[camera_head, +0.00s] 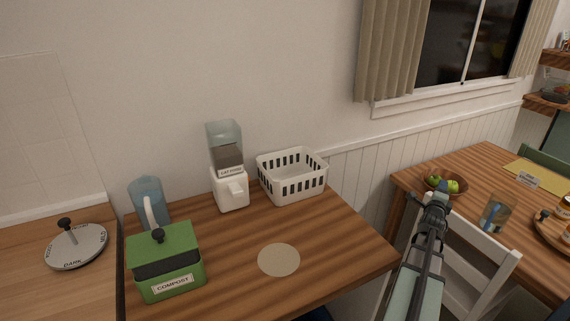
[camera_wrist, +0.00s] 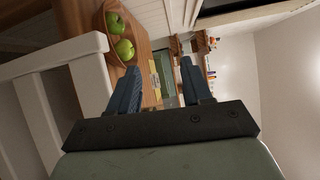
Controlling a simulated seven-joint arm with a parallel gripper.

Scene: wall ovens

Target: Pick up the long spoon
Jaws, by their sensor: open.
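I cannot make out a long spoon for certain in either view. In the head view a clear glass (camera_head: 495,213) on the right table holds something bluish, too small to identify. My gripper (camera_head: 438,198) is raised near the left side of that table, left of the glass and close to the fruit bowl in the picture. In the wrist view my gripper (camera_wrist: 161,68) shows two blue-grey fingers spread apart with nothing between them. The glass cannot be made out in the wrist view.
The right table (camera_head: 420,188) bears a fruit bowl (camera_head: 432,186), a yellow mat (camera_head: 545,175) and a round tray with jars. A white chair (camera_head: 485,262) stands before it. The left counter (camera_head: 340,245) holds a green compost bin (camera_head: 168,264), pitcher, dispenser and white basket (camera_head: 293,181).

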